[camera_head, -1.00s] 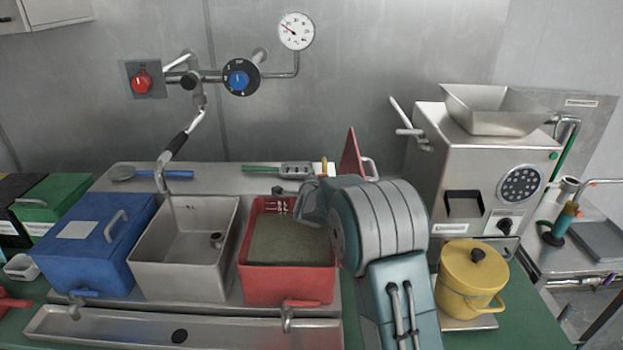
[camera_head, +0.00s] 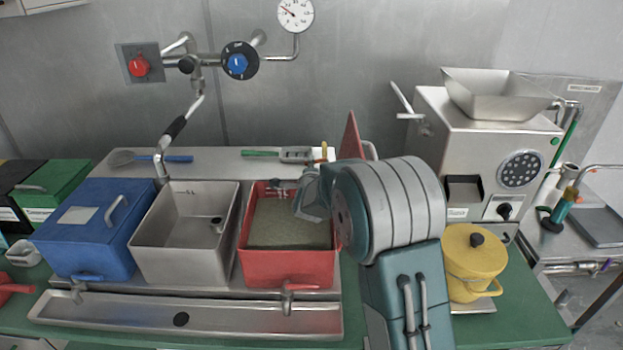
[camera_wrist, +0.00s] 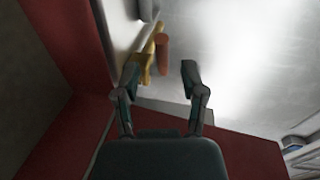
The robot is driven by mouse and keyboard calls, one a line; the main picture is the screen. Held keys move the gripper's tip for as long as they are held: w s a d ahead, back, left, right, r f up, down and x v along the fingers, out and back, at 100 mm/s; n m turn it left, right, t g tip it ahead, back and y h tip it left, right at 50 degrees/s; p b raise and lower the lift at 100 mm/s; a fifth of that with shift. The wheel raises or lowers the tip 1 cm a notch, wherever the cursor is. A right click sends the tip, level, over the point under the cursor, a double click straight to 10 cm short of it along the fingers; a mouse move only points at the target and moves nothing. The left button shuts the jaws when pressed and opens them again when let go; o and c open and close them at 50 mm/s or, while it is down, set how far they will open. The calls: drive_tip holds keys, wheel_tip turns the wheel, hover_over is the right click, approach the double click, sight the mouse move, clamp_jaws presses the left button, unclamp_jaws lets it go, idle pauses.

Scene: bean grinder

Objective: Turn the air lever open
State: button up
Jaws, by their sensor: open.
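A small yellow piece (camera_wrist: 148,62) with an orange cylinder (camera_wrist: 162,53) shows in the wrist view and looks like a lever. It lies near and just beyond my left finger. A small yellow-orange piece (camera_head: 324,151) stands behind the red bin in the head view and may be the same thing. No label shows, so I cannot tell surely that it is the air lever. My gripper (camera_wrist: 160,70) is open, its two fingers apart with nothing held. In the head view my gripper (camera_head: 290,185) is over the back of the red bin, partly hidden by my wrist.
The red bin (camera_head: 285,268) holds brownish material. A steel bin (camera_head: 180,262) and blue box (camera_head: 85,240) stand left. A red triangular plate (camera_head: 350,140) rises close behind my wrist. The steel grinder (camera_head: 455,130) and yellow pot (camera_head: 470,262) stand right.

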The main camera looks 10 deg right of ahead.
drive_tip(key=v, duration=0.7)
drive_tip(key=shift+s, duration=0.35)
